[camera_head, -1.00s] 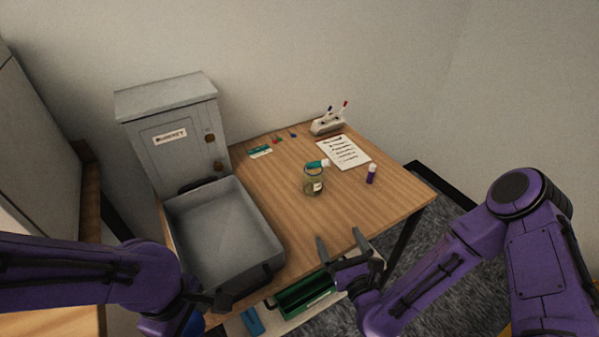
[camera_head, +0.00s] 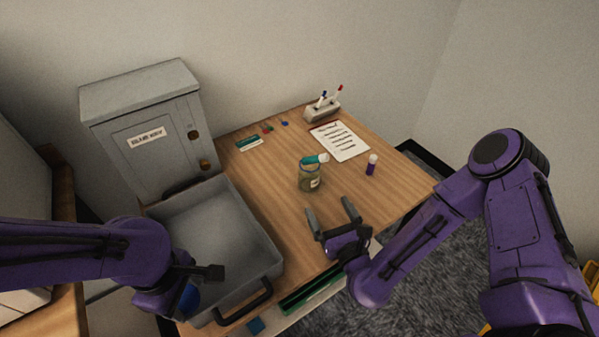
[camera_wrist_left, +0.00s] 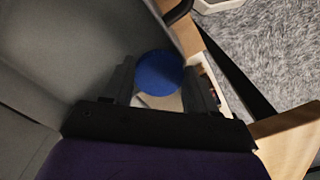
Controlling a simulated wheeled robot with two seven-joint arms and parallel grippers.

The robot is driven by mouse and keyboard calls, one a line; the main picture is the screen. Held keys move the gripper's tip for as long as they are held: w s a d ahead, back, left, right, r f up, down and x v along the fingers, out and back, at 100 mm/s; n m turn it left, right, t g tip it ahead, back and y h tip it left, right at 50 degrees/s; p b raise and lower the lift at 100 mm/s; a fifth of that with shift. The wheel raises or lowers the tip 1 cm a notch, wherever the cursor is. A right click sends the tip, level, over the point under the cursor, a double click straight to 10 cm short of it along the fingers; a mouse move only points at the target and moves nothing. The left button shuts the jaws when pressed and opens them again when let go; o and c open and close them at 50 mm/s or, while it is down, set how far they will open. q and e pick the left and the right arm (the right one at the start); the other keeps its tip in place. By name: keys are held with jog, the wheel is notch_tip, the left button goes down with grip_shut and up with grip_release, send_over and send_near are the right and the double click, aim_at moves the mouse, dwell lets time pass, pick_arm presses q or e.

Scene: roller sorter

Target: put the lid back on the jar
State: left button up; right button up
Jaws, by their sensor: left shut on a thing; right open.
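The glass jar (camera_head: 310,182) stands upright on the wooden table, with something dark inside. A teal and white stick (camera_head: 315,159) shows at its mouth; I cannot tell whether it lies across the rim or just behind. My left gripper (camera_wrist_left: 163,76) is shut on a round blue lid (camera_wrist_left: 158,72), seen between its fingers in the left wrist view. In the head view the blue lid (camera_head: 189,300) is partly hidden by my gripper, at the grey tray's near left side. My right gripper (camera_head: 332,214) is open and empty, just in front of the jar.
A grey tray (camera_head: 262,255) with a dark handle sits before a grey cabinet (camera_head: 140,130). A purple glue stick (camera_head: 371,167), paper list (camera_head: 340,141) and pen holder (camera_head: 322,111) stand or lie behind and right of the jar. Table left of the jar is clear.

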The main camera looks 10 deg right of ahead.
aim_at(313, 180)
jog(key=shift+w+a+p, duration=0.15)
jog(key=shift+w+p, duration=0.1)
jog(key=shift+w, duration=1.25)
jog(key=shift+w+a+p, duration=0.1)
jog(key=shift+w+p, duration=0.15)
jog(key=shift+w, duration=1.25)
jog(key=w, duration=0.6)
jog(key=shift+a, duration=0.35)
jog(key=c, duration=1.2)
